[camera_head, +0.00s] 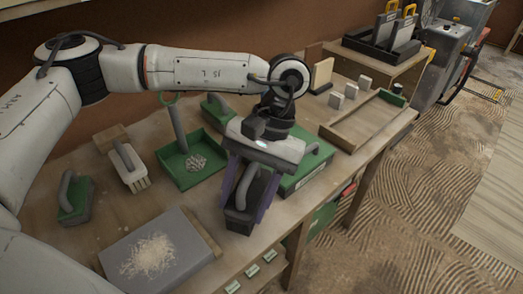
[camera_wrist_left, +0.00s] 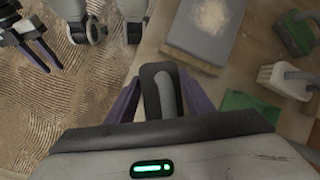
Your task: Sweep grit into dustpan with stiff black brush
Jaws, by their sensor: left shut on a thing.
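The stiff black brush (camera_head: 238,217) with its grey loop handle is held in my left gripper (camera_head: 250,188), whose purple fingers close on the handle. It also shows in the wrist view (camera_wrist_left: 151,105). It is over the table near the front edge; I cannot tell whether it touches the top. The green dustpan (camera_head: 174,178) with an upright grey handle lies behind and left of it, with a small heap of grit in it. A larger pile of pale grit (camera_head: 150,256) lies on a grey slab (camera_head: 185,228) at front left. My right gripper (camera_wrist_left: 38,45) appears only in the wrist view, empty, fingers apart.
A white-bristled brush (camera_head: 128,168) and a green block with a grey handle (camera_head: 75,196) stand left of the dustpan. A green box (camera_head: 305,170) sits right of my left gripper. A wooden tray (camera_head: 362,120) and small grey blocks (camera_head: 350,90) are further right.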

